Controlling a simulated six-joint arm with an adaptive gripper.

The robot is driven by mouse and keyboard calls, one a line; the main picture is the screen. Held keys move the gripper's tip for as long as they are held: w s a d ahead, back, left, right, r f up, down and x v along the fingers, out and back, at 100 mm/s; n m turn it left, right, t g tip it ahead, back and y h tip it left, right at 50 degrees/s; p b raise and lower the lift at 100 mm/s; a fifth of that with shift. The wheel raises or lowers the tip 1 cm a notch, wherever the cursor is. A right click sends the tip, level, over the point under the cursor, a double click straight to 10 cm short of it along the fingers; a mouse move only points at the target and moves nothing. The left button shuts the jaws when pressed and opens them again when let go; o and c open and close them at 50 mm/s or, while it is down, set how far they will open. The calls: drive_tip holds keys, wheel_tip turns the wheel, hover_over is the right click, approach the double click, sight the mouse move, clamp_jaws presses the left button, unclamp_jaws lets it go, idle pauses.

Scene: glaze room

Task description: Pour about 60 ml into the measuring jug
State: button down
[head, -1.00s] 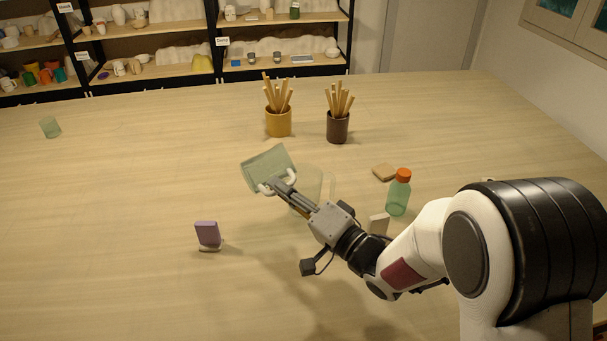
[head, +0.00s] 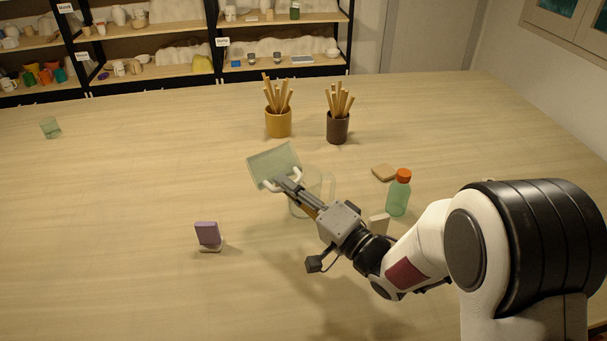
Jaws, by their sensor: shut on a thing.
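My gripper's fingers cover part of the jug. The pitcher's right end is close to the jug's rim; I cannot tell if it is over the opening. No liquid stream or level can be made out.
Two pots of sticks, ochre (head: 278,122) and dark brown (head: 338,128), stand behind. A purple block on a pale base (head: 207,233) is front left. The left table is mostly clear.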

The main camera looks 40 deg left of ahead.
drive_tip(key=shift+s, duration=0.15)
drive_tip(key=shift+d+r+m, duration=0.1)
drive_tip(key=shift+r+m, duration=0.1)
drive_tip(key=shift+m, duration=0.2)
idle(0.6)
drive_tip(key=shift+s+a+f+n, duration=0.3)
drive_tip(key=shift+s+a+n, duration=0.15)
drive_tip(key=shift+n, duration=0.35)
drive_tip(key=shift+s+a+r+n+h, duration=0.15)
drive_tip(key=shift+r+n+h, duration=0.1)
drive_tip(key=shift+n, duration=0.25)
drive_tip(key=shift+s+a+r+n+h, duration=0.15)
drive_tip(key=shift+n+h, duration=0.1)
drive_tip(key=shift+n, duration=0.25)
drive_tip(key=shift+f+n, duration=0.4)
drive_tip(key=shift+f, duration=0.05)
drive_tip(key=shift+f+h, duration=0.1)
drive_tip(key=shift+h, duration=0.3)
